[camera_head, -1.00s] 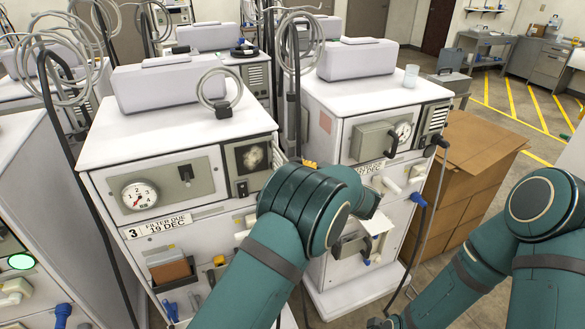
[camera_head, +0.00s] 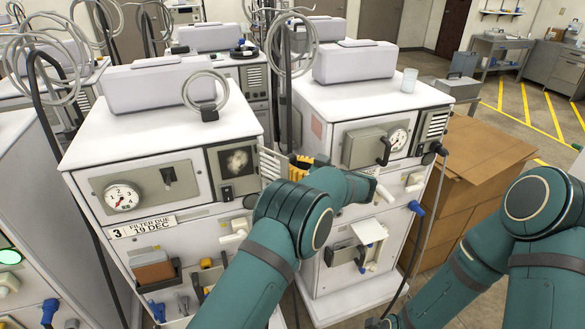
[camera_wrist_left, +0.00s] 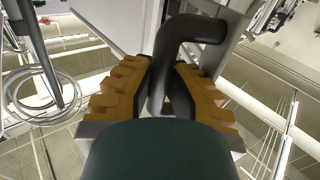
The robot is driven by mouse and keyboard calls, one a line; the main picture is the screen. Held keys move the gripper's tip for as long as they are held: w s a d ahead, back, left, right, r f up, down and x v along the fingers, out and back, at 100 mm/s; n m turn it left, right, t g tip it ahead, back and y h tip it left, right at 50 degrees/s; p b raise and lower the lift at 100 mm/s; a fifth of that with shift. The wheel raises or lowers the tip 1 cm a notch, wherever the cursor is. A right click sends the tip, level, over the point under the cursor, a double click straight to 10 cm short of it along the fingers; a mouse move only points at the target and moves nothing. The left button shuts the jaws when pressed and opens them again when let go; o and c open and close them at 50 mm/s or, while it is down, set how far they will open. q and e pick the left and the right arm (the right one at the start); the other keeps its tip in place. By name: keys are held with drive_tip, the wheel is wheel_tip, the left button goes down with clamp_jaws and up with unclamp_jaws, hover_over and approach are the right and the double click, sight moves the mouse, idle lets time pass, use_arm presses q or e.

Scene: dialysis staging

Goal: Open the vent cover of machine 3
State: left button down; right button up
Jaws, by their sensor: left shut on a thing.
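Machine 3 (camera_head: 150,130) stands at left in the head view, with a "3 FILTER DUE 19 DEC" label (camera_head: 145,227). At the right of its front a dark recess (camera_head: 232,172) stands uncovered, with a pale round thing inside. The slatted vent cover (camera_head: 269,163) stands swung out at the recess's right side. My left gripper (camera_head: 299,163) is beside the cover. In the left wrist view its ridged orange fingers (camera_wrist_left: 160,100) are shut on a bent black handle (camera_wrist_left: 190,30). My right gripper (camera_head: 380,323) barely shows at the bottom edge; its fingers cannot be made out.
A neighbouring machine (camera_head: 370,105) stands close on the right, behind my left forearm, with a cup (camera_head: 409,80) on top. Cardboard boxes (camera_head: 470,170) stand beside it. Hoses and poles stand between the machines. Open floor with yellow stripes (camera_head: 525,110) lies at far right.

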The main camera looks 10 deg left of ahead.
use_arm(q)
drive_tip(key=shift+d, duration=0.25)
drive_tip(key=c, duration=1.3)
unclamp_jaws()
drive_tip(key=shift+o, duration=1.2)
drive_tip(key=shift+d+r, duration=0.1)
drive_tip(key=shift+d, duration=0.1)
drive_tip(key=shift+a, duration=0.2)
drive_tip(key=v, duration=1.2)
